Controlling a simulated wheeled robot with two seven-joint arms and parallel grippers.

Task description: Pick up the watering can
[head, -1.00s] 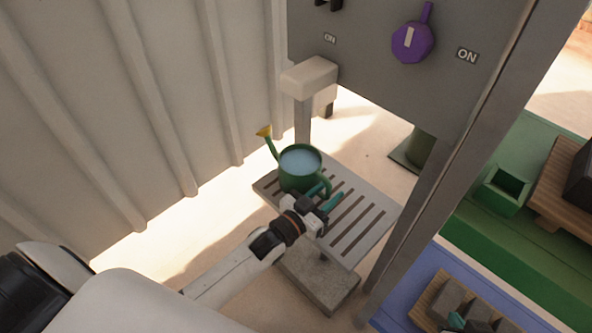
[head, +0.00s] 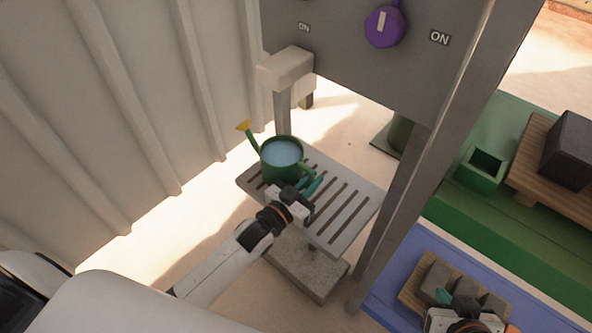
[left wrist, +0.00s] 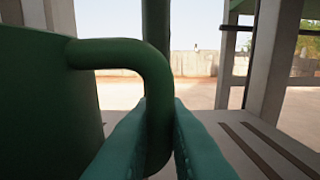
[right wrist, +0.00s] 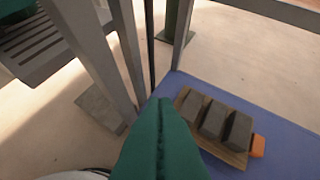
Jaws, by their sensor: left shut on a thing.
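The green watering can (head: 280,160), with a yellow-tipped spout and filled with water, is upright at the slatted grey platform (head: 345,205); I cannot tell whether its base touches the slats. My left gripper (head: 312,185) is at the can's handle, on its near right side. In the left wrist view the green handle (left wrist: 157,130) passes between the teal fingers, which are shut on it. My right gripper (head: 444,297) is at the bottom right, far from the can. Its teal fingers (right wrist: 160,105) lie together with nothing between them.
A grey panel with a purple knob (head: 384,27) stands behind the platform, with a metal post (head: 405,190) at its right. Stone blocks on a wooden pallet (right wrist: 215,130) lie on a blue surface near my right gripper. A corrugated wall (head: 130,110) is on the left.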

